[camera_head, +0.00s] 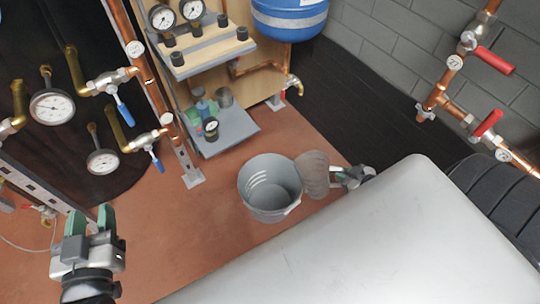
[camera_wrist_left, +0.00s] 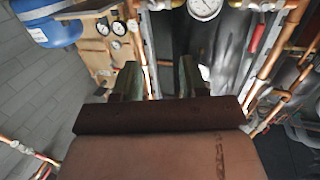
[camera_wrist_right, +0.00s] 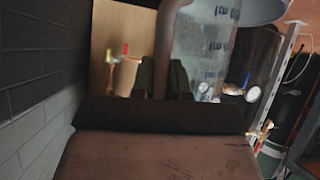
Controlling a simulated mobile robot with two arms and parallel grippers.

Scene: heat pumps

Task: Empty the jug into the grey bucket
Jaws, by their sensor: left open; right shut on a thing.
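The grey bucket (camera_head: 262,207) stands upright on the reddish floor in the middle of the head view. The clear jug (camera_head: 314,172) is right beside the bucket's right rim and looks tilted. I cannot tell whether it touches the rim or what is in it. My right gripper (camera_head: 343,176) is shut on the jug's handle. In the right wrist view, the jug (camera_wrist_right: 203,50) shows dark scale marks, and its handle (camera_wrist_right: 168,40) lies between my fingers (camera_wrist_right: 163,78). My left gripper (camera_head: 90,220) is open and empty at the lower left, away from the bucket; its fingers show in the left wrist view (camera_wrist_left: 158,80).
A wooden stand with a grey shelf (camera_head: 228,135) and gauges is behind the bucket. A blue tank (camera_head: 290,18) hangs above. Copper pipes (camera_head: 148,75) with valves run at left and right. A large pale rounded surface (camera_head: 380,245) fills the lower right. Floor left of the bucket is clear.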

